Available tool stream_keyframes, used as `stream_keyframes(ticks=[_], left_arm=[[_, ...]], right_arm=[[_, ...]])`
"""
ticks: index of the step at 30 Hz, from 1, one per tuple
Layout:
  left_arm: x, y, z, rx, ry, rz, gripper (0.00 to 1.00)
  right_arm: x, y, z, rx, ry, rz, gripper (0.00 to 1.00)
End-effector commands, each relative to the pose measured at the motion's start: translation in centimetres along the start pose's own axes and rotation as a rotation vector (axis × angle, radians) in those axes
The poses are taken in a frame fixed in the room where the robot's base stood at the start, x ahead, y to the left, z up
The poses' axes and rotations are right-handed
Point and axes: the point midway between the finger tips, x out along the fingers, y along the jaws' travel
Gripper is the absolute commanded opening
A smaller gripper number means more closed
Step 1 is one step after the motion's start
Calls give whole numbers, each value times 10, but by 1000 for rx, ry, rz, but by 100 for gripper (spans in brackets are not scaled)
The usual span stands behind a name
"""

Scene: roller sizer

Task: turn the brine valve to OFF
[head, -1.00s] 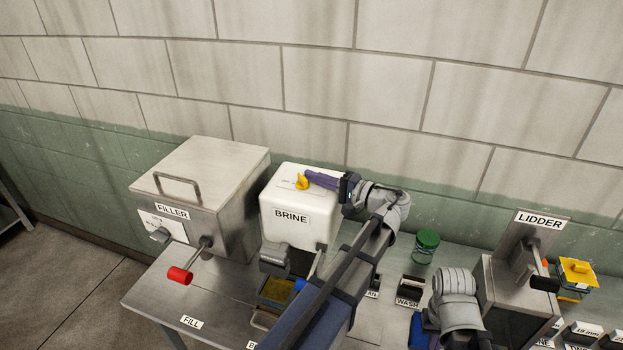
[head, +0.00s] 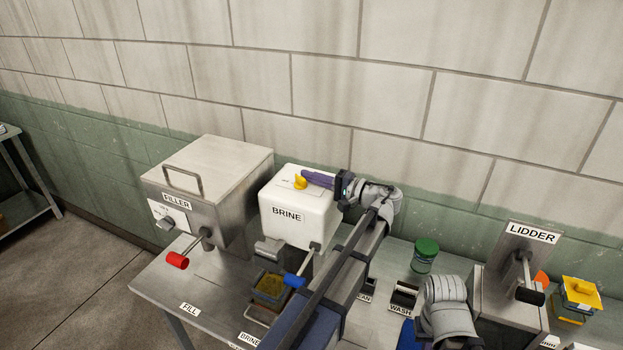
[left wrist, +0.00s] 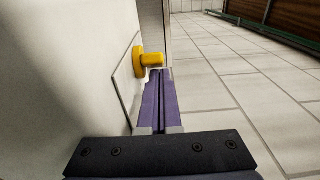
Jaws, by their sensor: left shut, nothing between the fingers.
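The brine valve is a small yellow handle (head: 299,182) on top of the white BRINE box (head: 312,212). In the left wrist view the yellow handle (left wrist: 150,60) sticks out from a pale plate on the white surface. My left gripper (head: 305,176) is shut and empty, its purple fingers reaching in from the right with their tips at the handle. In the left wrist view the fingertips (left wrist: 158,74) lie right by the handle's end; I cannot tell whether they touch. The plate's marks are too small to read. My right gripper is not visible.
The steel FILLER (head: 215,185) with a red-knobbed lever stands left of the BRINE box. A blue-handled lever (head: 294,280) and a tray (head: 271,287) are in front. A green-lidded jar (head: 425,255) and the LIDDER (head: 508,285) stand right.

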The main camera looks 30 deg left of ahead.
Motion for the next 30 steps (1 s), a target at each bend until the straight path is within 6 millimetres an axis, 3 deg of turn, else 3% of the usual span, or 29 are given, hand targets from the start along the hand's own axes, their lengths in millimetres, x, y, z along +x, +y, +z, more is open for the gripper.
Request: stream_keyframes(ticks=[30], left_arm=[[13, -2, -8, -2, 1, -6, 0]], right_arm=[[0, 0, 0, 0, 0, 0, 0]])
